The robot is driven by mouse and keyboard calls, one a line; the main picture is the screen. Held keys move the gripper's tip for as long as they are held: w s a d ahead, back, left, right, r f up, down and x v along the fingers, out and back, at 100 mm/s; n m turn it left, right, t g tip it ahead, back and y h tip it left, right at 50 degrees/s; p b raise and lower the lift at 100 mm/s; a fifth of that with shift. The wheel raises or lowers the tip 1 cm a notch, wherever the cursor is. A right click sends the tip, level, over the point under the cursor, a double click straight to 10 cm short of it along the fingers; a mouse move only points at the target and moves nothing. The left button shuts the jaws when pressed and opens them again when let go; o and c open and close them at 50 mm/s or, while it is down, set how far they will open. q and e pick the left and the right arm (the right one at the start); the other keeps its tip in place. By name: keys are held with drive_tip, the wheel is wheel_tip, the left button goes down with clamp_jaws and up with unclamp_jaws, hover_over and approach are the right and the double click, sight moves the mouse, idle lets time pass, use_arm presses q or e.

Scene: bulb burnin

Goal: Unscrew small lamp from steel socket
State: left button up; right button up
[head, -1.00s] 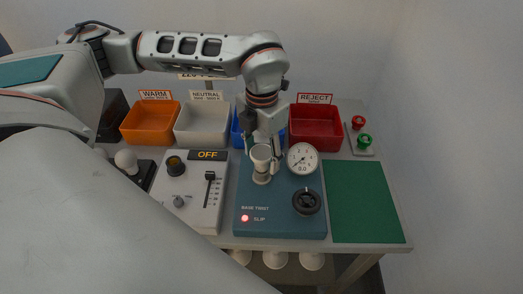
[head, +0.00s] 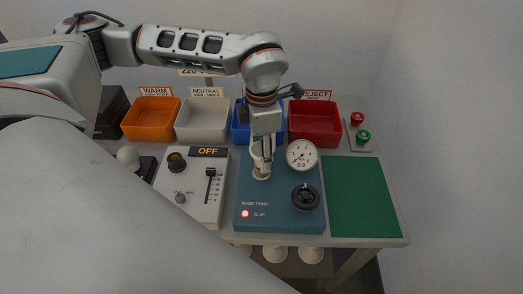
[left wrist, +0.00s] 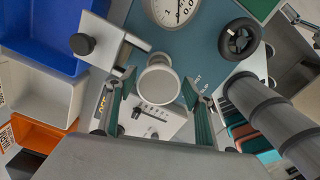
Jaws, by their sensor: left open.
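The small lamp (head: 256,151), white with a round top, stands upright over the steel socket (head: 261,175) on the blue base-twist unit (head: 275,218). My left gripper (head: 263,153) points down around the lamp. One finger partly hides the lamp in the head view. In the left wrist view the lamp's round top (left wrist: 158,84) lies between the two spread fingers of my left gripper (left wrist: 157,98), with gaps at both sides. The socket is hidden below the lamp there. My right gripper is not in view.
A red light glows beside SLIP on the unit. A gauge (head: 302,155) and black knob (head: 306,197) stand close right of the lamp. The OFF panel (head: 190,195) is left. Orange (head: 150,124), white (head: 203,125), blue and red (head: 314,126) bins stand behind. The green mat (head: 362,200) is clear.

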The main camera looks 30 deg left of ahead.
use_arm(q)
drive_tip(key=c, duration=1)
drive_tip(key=n+b, duration=0.1)
drive_tip(key=n, duration=0.1)
drive_tip(key=shift+f+n+b, duration=0.2)
drive_tip(key=shift+n+b, duration=0.1)
drive_tip(key=shift+b, duration=0.1)
drive_tip(key=n+b, duration=0.1)
drive_tip(key=n, duration=0.1)
drive_tip(key=shift+s+n, duration=0.1)
drive_tip(key=shift+n, duration=0.3)
drive_tip(key=n+b, duration=0.1)
drive_tip(key=n, duration=0.5)
drive_tip(key=shift+n+b, duration=0.3)
drive_tip(key=shift+b, duration=0.1)
drive_tip(key=n+b, duration=0.1)
drive_tip(key=n, duration=0.4)
drive_tip(key=shift+r, duration=0.1)
drive_tip(key=n, duration=0.5)
drive_tip(key=shift+n, duration=0.4)
